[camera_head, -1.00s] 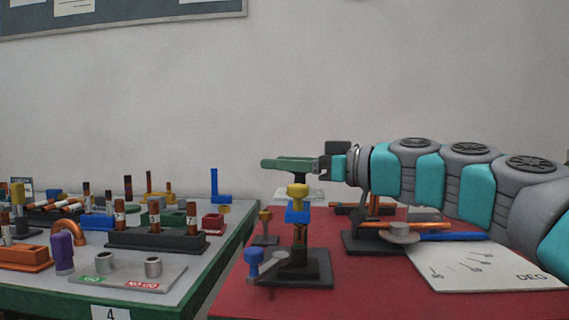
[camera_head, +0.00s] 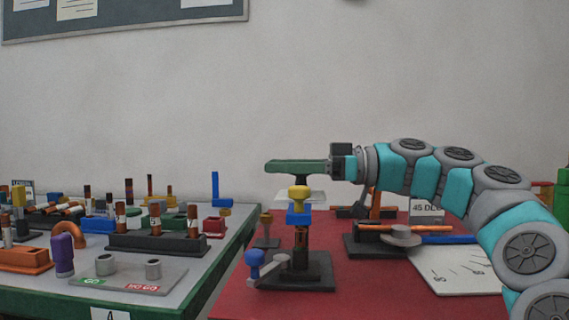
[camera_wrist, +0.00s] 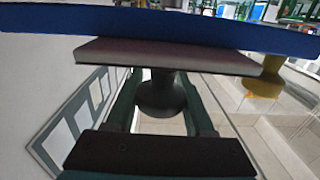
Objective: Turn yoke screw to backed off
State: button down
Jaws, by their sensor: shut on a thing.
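My gripper (camera_head: 290,165) reaches in from the right with its dark green fingers level, above the small stand on the red bench. In the wrist view its fingers flank a dark, flared knob (camera_wrist: 160,92), which I take for the head of the yoke screw. The jaws are shut on it. In the head view a dark stem (camera_head: 301,180) shows just under the fingers. Below it are a yellow knob (camera_head: 299,193) and a blue block (camera_head: 298,216) on a dark post and black base (camera_head: 305,274). The fingers hide the screw's top.
A blue-knobbed lever (camera_head: 255,260) stands at the stand's front left. A tool with a blue handle (camera_head: 450,239) and a white card (camera_head: 455,270) lie to the right. The left table (camera_head: 215,262) holds several racks and parts. The air left of my gripper is clear.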

jog(key=n+g+p, duration=0.1)
jog(key=g+p, duration=0.1)
jog(key=g, duration=0.1)
jog(key=shift+s+r+n, duration=0.1)
jog(key=shift+r+n, duration=0.05)
jog(key=shift+n, duration=0.25)
jog(key=shift+s+n+g+p, duration=0.2)
jog(key=shift+n+g+p, duration=0.2)
jog(key=shift+g+p, duration=0.15)
jog(key=shift+g+h, duration=0.3)
jog(key=shift+g, duration=0.05)
jog(key=shift+c, duration=1.4)
grip_release()
jog(key=shift+s+d, duration=0.1)
